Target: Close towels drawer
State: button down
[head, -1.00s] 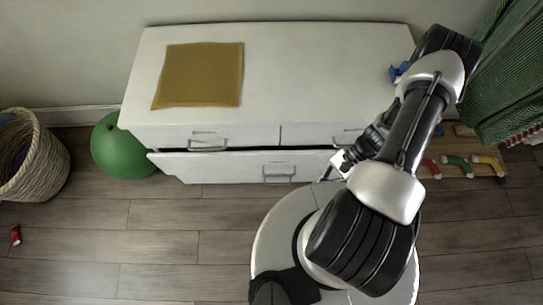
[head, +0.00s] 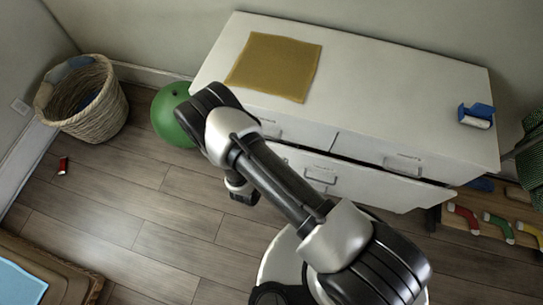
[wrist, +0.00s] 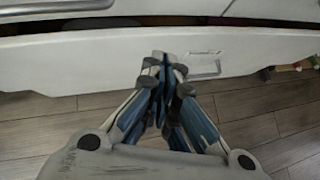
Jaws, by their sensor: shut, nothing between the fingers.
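The white dresser (head: 420,85) has a wide lower drawer (head: 375,187) standing slightly out, with a dark gap above its front. Its handle (head: 320,176) is right of my forearm, which hides the drawer's left part in the head view. In the wrist view the drawer front (wrist: 80,62) crosses the picture, with the handle (wrist: 205,71) right of the fingertips. My gripper (wrist: 163,62) is shut and empty, pointing at the drawer front; I cannot tell whether it touches. In the head view, my gripper (head: 243,195) is partly hidden, low at the drawer's left side. Drawer labels are unreadable.
A mustard cloth (head: 275,66) and a blue-and-white object (head: 476,115) lie on the dresser top. A green ball (head: 172,115) and a wicker basket (head: 95,115) stand left. A wooden board with coloured pieces (head: 460,240) lies right. The floor before the dresser's left is clear.

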jog(key=s+a+f+n+t+y, duration=0.1)
jog(key=a+n+y, duration=0.1)
jog(key=a, duration=0.2)
jog(key=s+a+f+n+y, duration=0.1)
jog(key=a+n, duration=0.1)
jog(key=a, duration=0.3)
jog(key=w+d+f+b, duration=0.4)
jog(key=w+f+b, duration=0.1)
jog(key=w, duration=0.5)
jog(key=shift+w+f, duration=0.4)
jog(key=shift+f, duration=0.4)
